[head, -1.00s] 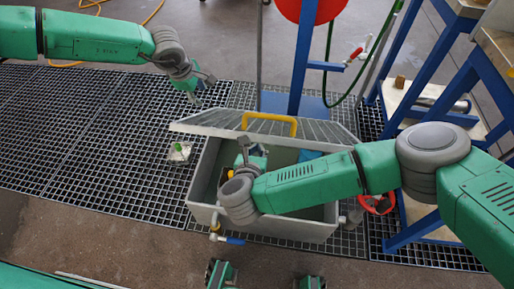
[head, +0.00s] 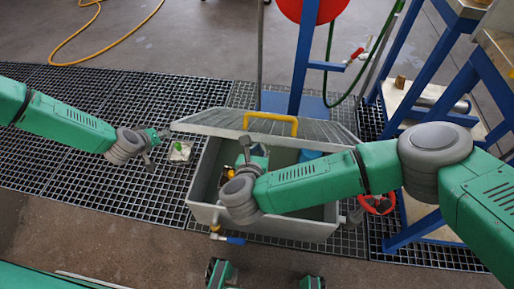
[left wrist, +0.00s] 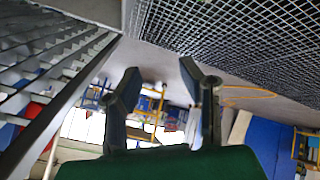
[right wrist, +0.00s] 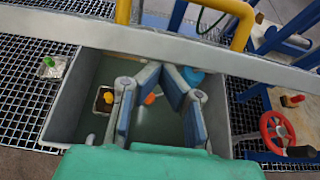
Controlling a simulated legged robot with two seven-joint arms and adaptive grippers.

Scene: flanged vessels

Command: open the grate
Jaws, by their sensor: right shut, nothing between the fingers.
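The grate (head: 325,130) is a grey slatted lid with a yellow handle (head: 270,117). It stands tilted up along the far side of a grey tank (head: 310,228), whose inside is uncovered. In the right wrist view the handle (right wrist: 243,25) rises behind the grate's edge bar (right wrist: 220,55). My left gripper (head: 157,145) is open and empty, just left of the grate's left corner. The left wrist view shows the grate's slats (left wrist: 50,75) left of the open fingers (left wrist: 163,85). My right gripper (head: 246,150) is shut and empty over the tank, on the near side of the grate.
A small pale block with a green top (head: 180,151) lies on the floor grating left of the tank. Inside the tank are a dark box with a yellow part (right wrist: 105,99) and a blue item (right wrist: 193,76). A red valve wheel (right wrist: 278,132) and blue frame stand right.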

